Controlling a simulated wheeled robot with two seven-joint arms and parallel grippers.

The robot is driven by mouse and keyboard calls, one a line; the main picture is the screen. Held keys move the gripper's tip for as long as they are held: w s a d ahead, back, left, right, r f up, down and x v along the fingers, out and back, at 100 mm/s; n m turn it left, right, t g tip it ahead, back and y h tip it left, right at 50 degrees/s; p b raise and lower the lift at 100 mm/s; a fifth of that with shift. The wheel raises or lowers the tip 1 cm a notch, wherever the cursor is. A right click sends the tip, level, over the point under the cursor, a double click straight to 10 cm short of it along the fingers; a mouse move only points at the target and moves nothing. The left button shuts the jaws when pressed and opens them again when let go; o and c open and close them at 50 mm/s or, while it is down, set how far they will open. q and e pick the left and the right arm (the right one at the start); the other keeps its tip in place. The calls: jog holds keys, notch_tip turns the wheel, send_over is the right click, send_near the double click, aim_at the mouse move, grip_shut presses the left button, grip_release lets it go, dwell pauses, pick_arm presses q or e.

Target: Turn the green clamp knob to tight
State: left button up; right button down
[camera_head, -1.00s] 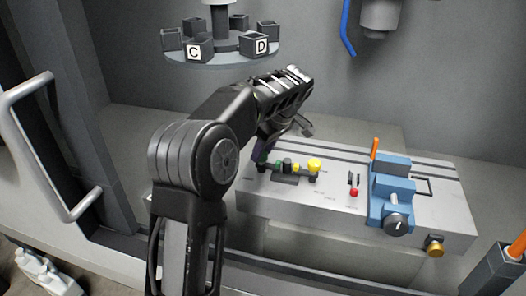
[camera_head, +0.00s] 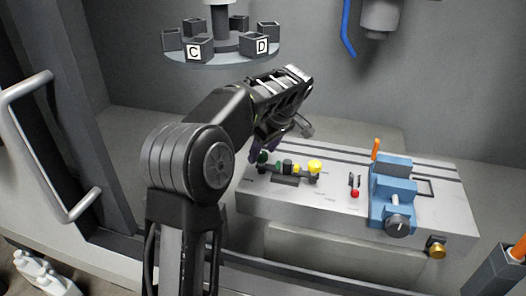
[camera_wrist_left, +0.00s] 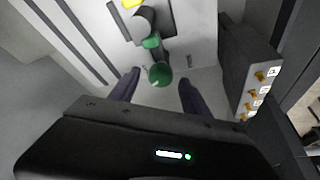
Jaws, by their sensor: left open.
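The round green clamp knob (camera_head: 262,157) sits at the left end of a small dark clamp (camera_head: 285,180) on the grey slotted table. In the left wrist view the green knob (camera_wrist_left: 160,75) lies between the tips of my two dark purple fingers, with a visible gap on each side. A smaller green part (camera_wrist_left: 151,42) sits just behind it. My left gripper (camera_head: 265,145) is open and empty, just above the knob in the head view; it also shows in the left wrist view (camera_wrist_left: 159,84). The knob's tight mark cannot be read. My right gripper is out of view.
A yellow knob (camera_head: 315,165) tops the clamp's right end. Right of it are a red-tipped lever (camera_head: 355,193), a blue vise (camera_head: 392,192) with an orange handle and a brass knob (camera_head: 436,250). A carousel (camera_head: 222,58) hangs above, and a door handle (camera_head: 50,150) stands left.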

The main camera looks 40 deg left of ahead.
pick_arm(q)
jog(key=v, duration=0.4)
jog(key=p+v, duration=0.1)
jog(key=v, duration=0.2)
jog(key=shift+r+p, duration=0.1)
jog(key=shift+p, duration=0.2)
